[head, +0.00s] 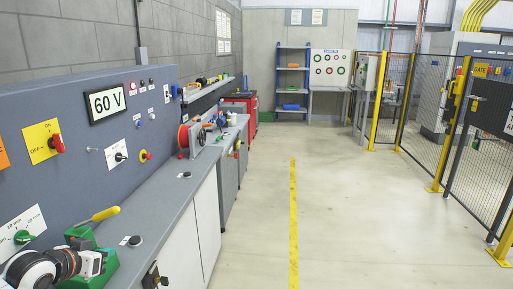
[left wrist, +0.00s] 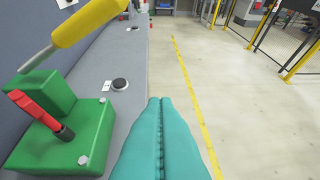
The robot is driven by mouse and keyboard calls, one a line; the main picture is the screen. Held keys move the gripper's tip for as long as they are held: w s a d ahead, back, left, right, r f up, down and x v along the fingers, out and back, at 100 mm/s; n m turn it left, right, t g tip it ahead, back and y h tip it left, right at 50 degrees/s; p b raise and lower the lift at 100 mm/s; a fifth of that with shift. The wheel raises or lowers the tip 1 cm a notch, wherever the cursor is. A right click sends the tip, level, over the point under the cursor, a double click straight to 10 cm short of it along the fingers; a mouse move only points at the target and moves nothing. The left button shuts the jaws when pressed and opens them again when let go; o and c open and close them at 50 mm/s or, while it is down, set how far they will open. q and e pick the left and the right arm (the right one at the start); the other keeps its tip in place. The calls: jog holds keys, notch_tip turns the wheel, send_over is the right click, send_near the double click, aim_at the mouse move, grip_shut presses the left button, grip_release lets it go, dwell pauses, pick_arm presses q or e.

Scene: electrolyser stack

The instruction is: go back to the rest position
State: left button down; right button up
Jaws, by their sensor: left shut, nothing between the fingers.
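My left gripper (left wrist: 160,104) has two teal fingers that lie flat together with nothing between them. In the head view my left arm comes in at the bottom left, and the left gripper (head: 93,263) is over the near end of the grey bench, in front of a green device (head: 104,275). The green device (left wrist: 85,132) stands left of the fingers in the left wrist view, with a red lever (left wrist: 33,113) and a yellow handle (left wrist: 88,22). The fingers look apart from it. My right gripper is in neither view.
A grey panel (head: 75,145) with a 60 V display (head: 107,102), knobs and switches rises behind the bench (head: 165,205). A red reel (head: 184,138) stands farther along. The floor (head: 345,220) right of the bench is clear, with a yellow line and a fence (head: 470,150) beyond.

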pick_arm(q)
jog(key=s+d+f+m+g, duration=0.2)
jog(key=s+d+f+g, duration=0.2)
jog(key=s+d+f, duration=1.15)
jog(key=s+d+f+n+g+y, duration=0.1)
jog(key=s+d+g, duration=0.1)
jog(key=s, duration=0.6)
jog(key=s+d+f+g, duration=0.2)
jog(key=s, duration=0.6)
notch_tip(320, 180, down, 29)
jog(key=s+g+b, duration=0.1)
jog(key=s+b, duration=0.1)
jog(key=s+a+f+g+b, duration=0.1)
jog(key=s+a+f, duration=0.1)
jog(key=s+f, duration=1.3)
jog(key=shift+s+a+f+y, duration=0.25)
jog(key=shift+a+f+y, duration=0.15)
jog(key=shift+f, duration=0.25)
